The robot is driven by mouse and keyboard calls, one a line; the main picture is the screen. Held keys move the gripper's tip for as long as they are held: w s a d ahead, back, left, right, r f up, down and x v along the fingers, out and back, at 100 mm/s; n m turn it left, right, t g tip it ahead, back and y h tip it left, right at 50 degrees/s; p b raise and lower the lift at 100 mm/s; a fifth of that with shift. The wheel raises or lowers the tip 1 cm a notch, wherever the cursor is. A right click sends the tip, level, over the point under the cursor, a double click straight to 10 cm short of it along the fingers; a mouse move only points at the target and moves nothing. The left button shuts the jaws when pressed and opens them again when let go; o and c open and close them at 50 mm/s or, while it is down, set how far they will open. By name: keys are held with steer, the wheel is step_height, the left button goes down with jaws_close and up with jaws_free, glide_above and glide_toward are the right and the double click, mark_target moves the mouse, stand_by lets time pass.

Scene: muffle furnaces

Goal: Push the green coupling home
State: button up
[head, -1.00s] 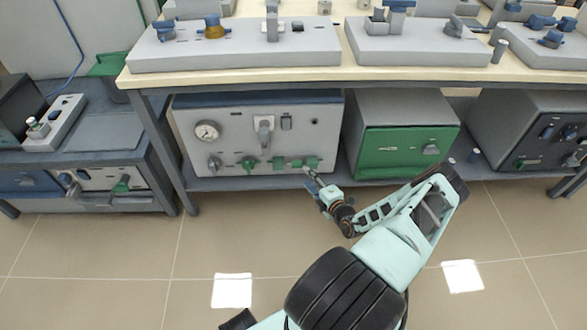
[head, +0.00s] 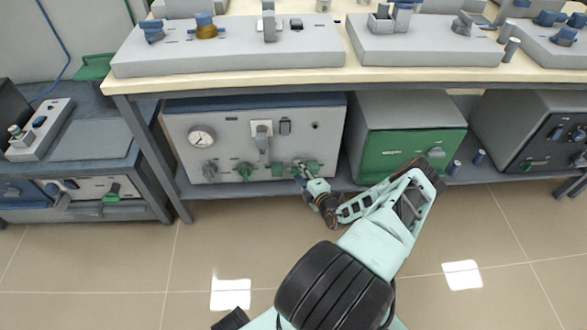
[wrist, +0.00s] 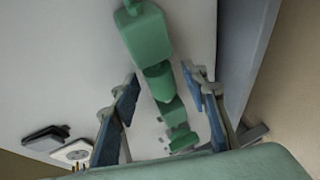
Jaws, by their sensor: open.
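The green coupling (head: 311,166) is at the lower right of the grey cabinet front under the bench, in a row of green fittings. In the wrist view green pieces (wrist: 159,80) run in a line from the top centre downward. I cannot tell which piece is the coupling's moving part or how far in it sits. My gripper (head: 299,171) is at this row, covering part of it in the head view. In the wrist view my gripper (wrist: 163,84) is open, its two blue fingers on either side of the green line. Contact with the fingers is not clear.
The cabinet front (head: 215,125) also carries a gauge (head: 201,138), a grey lever (head: 263,140) and another green fitting (head: 245,171). A green-fronted furnace (head: 405,150) stands to its right. The bench top (head: 340,80) overhangs above. The tiled floor in front is clear.

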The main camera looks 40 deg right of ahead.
steer(key=shift+w+f, duration=0.1)
steer(key=shift+w, duration=0.15)
steer(key=shift+c, duration=0.2)
steer(key=shift+s, duration=0.1)
jaws_close()
